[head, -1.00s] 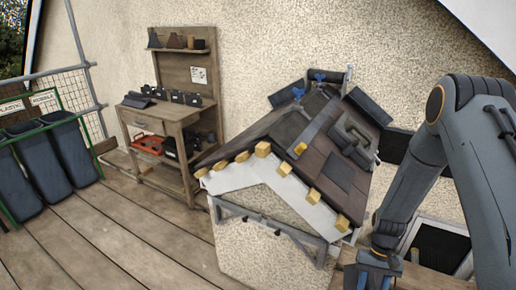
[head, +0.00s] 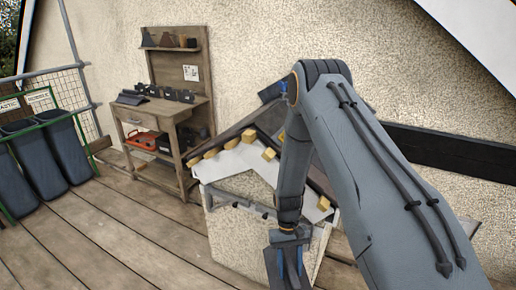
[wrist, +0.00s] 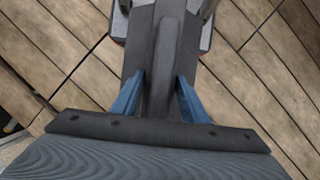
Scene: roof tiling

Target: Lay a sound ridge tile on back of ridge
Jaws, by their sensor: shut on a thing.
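My gripper (head: 289,262) hangs low in front of the mock roof, with its blue fingers pointing down. In the wrist view, the blue fingers (wrist: 158,104) are shut on a dark grey ridge tile (wrist: 158,55) with a raised middle and sloping sides. The tile is clear of the plank floor. The mock roof (head: 240,160) stands behind my arm, with a white front edge and yellow blocks along it. My arm hides most of its slope and ridge, so the back of the ridge cannot be seen.
A wooden workbench (head: 160,112) at the left holds several dark tiles (head: 172,94), with more pieces on its shelf (head: 170,49). A red toolbox (head: 142,141) sits below. Dark bins (head: 70,150) stand far left. The plank floor in front is clear.

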